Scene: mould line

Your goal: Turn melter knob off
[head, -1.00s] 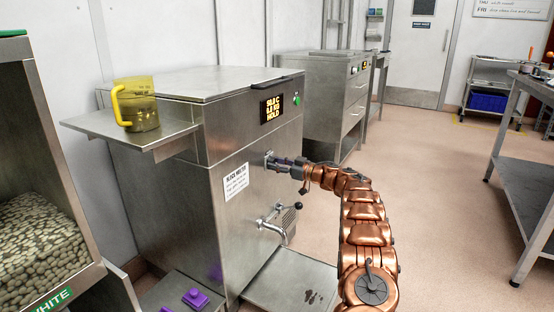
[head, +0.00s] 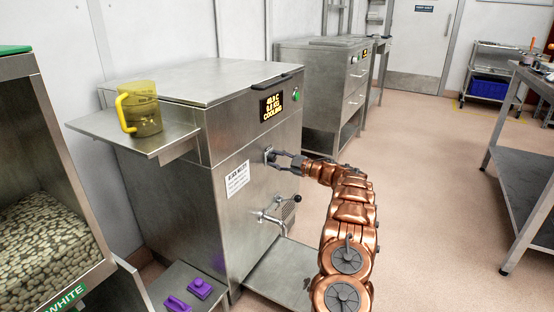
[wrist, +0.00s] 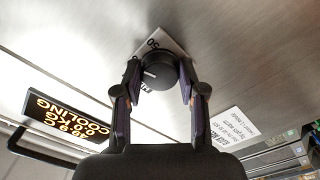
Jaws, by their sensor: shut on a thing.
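The melter (head: 165,165) is a steel cabinet with a flat lid. Its display (head: 272,107) reads COOLING, with a green light at its right; the display also shows upside down in the wrist view (wrist: 68,117). The black round melter knob (wrist: 158,74) sits on a white dial plate with a white pointer mark. My gripper (head: 277,156) is at the melter's front, with its two fingers shut on the knob, one on each side. Most dial markings are hidden by the knob and fingers.
A spout with a black-tipped lever (head: 281,215) juts out below the knob. A yellow jug (head: 143,112) stands on the side shelf. Purple moulds (head: 199,288) lie at the lower left. A second steel machine (head: 318,85) stands behind. The floor at right is open up to a steel table (head: 530,150).

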